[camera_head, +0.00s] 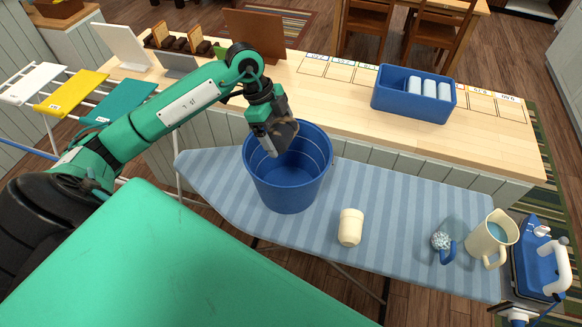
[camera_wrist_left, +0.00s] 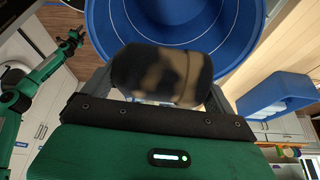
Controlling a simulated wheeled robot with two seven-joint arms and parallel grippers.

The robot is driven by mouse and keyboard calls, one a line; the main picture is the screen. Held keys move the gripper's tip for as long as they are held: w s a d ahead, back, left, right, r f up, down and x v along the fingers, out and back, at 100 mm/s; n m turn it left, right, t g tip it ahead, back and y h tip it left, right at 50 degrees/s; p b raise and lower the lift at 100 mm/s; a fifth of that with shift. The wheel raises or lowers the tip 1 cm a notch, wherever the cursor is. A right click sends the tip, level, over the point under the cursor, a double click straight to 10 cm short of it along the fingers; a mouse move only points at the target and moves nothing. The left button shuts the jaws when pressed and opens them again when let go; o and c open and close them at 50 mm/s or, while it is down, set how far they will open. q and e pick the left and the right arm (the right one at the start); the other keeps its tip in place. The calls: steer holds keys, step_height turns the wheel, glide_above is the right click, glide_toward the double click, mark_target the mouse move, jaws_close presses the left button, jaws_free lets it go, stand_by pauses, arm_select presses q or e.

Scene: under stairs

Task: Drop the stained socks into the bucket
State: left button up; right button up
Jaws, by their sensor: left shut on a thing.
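A blue bucket (camera_head: 287,190) stands upright on the striped ironing board; in the left wrist view its open inside (camera_wrist_left: 170,22) fills the top middle. My left gripper (camera_head: 280,137) is over the bucket's opening. It is shut on a dark bundle with tan blotches, the stained socks (camera_head: 284,130). In the left wrist view the socks (camera_wrist_left: 162,74) sit between the two fingers (camera_wrist_left: 160,92), in front of the bucket's inside. The bottom of the bucket is partly hidden by the arm and bundle. My right gripper is not in view.
A blue iron (camera_head: 538,262) is at the right end. A blue bin with white rolls (camera_head: 400,100) stands on the wooden counter (camera_head: 330,110) behind.

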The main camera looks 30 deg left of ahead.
arm_select(q)
step_height(320, 180, down, 4)
steer(key=shift+r+b, duration=0.15)
steer(key=shift+b, duration=1.1)
steer(key=shift+f+b, duration=0.5)
steer(key=shift+f, duration=0.2)
steer(key=o, duration=1)
steer(key=shift+o, duration=0.6)
steer(key=shift+a+r, duration=0.2)
steer(key=shift+r, duration=0.3)
steer(key=w+b+v, duration=0.1)
steer(key=b+v, duration=0.2)
steer(key=v, duration=0.9)
steer(key=shift+s+r+b, duration=0.35)
steer(key=shift+s+r, duration=0.05)
steer(key=shift+s, duration=0.05)
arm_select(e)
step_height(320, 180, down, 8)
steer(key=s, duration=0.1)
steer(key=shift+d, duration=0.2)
